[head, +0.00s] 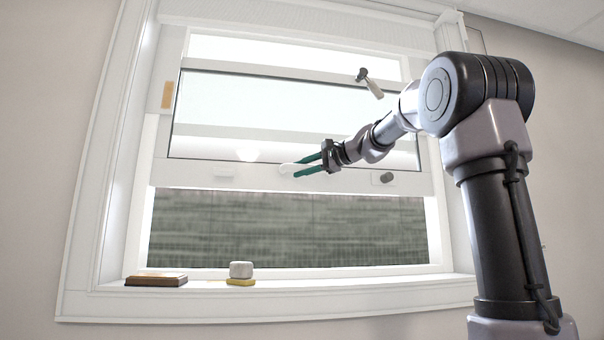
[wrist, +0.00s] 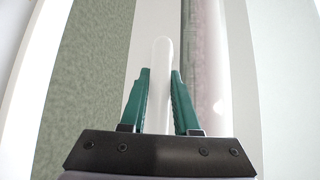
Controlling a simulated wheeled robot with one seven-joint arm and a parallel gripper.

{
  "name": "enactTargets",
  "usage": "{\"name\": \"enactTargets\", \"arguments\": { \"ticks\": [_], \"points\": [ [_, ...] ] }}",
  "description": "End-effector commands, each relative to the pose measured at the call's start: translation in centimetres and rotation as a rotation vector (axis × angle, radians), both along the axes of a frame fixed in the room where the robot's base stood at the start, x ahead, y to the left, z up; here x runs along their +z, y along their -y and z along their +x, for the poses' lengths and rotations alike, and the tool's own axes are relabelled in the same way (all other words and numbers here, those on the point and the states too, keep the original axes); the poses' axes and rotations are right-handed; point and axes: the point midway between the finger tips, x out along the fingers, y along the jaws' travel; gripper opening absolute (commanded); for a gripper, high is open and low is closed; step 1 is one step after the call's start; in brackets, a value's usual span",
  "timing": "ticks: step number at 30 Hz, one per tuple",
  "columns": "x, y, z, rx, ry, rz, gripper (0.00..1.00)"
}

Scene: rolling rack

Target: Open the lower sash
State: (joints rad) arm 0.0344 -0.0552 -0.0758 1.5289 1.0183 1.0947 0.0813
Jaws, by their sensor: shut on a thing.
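The lower sash (head: 210,172) is a white-framed pane raised well above the sill, with an open gap below it showing grey-green siding. A white handle (head: 287,169) sticks out from its bottom rail. My gripper (head: 303,169) has green fingers and is at this handle. In the wrist view the white handle (wrist: 162,75) lies between the two green fingers (wrist: 160,95), which are shut on it. The part of the handle deep between the fingers is partly hidden.
The sill (head: 350,287) holds a brown book-like block (head: 156,280) at left and a white rounded object (head: 241,269) on a yellow pad (head: 241,282). A dark oval fitting (head: 386,178) sits on the rail right of my gripper. The sill's right part is clear.

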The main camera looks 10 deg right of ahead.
Motion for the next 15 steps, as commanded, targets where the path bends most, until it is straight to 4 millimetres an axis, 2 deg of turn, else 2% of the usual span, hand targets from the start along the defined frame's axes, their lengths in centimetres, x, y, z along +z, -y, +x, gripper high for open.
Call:
{"name": "enactTargets", "arguments": {
  "ticks": [4, 5, 6, 7, 15],
  "points": [
    [0.06, 0.06, 0.01, -0.001, 0.002, 0.0, 0.0],
    [0.05, 0.06, 0.0, -0.001, 0.001, 0.0, 0.34],
    [0.04, 0.06, 0.0, -0.001, 0.001, 0.0, 0.49],
    [0.03, 0.06, 0.01, -0.001, 0.001, 0.0, 0.59],
    [-0.02, 0.02, 0.0, 0.0, 0.0, 0.0, 0.59]
  ]
}}
